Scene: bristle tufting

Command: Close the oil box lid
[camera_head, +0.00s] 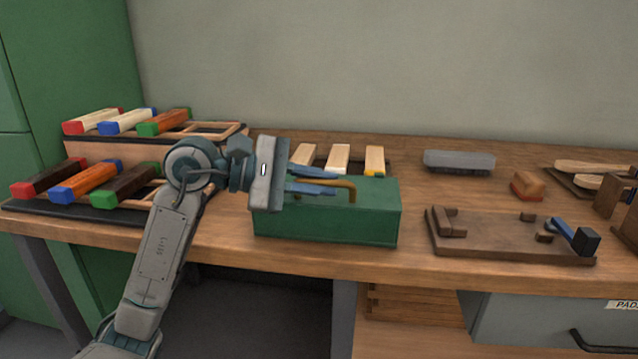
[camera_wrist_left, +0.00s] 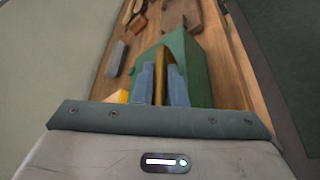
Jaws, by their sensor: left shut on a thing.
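The green oil box (camera_head: 325,225) stands near the front edge of the bench, in the middle of the head view. Its green top (camera_head: 380,192) looks flat and level with the box; I cannot make out a gap under the lid. A brass-coloured handle (camera_head: 351,188) rises from the top. My left gripper (camera_head: 335,182) reaches in from the left, just above the top, with its blue fingers shut on the handle. In the left wrist view the handle (camera_wrist_left: 160,70) lies between the two fingers (camera_wrist_left: 162,84), with the green box (camera_wrist_left: 193,62) around and beyond them. My right gripper is not in view.
Racks of coloured-end blocks (camera_head: 105,187) stand at the left. Pale blocks (camera_head: 339,158) lie behind the box. To the right are a grey brush-like block (camera_head: 459,161), an orange-brown block (camera_head: 527,186) and a wooden fixture (camera_head: 490,240). Bench between box and fixture is clear.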

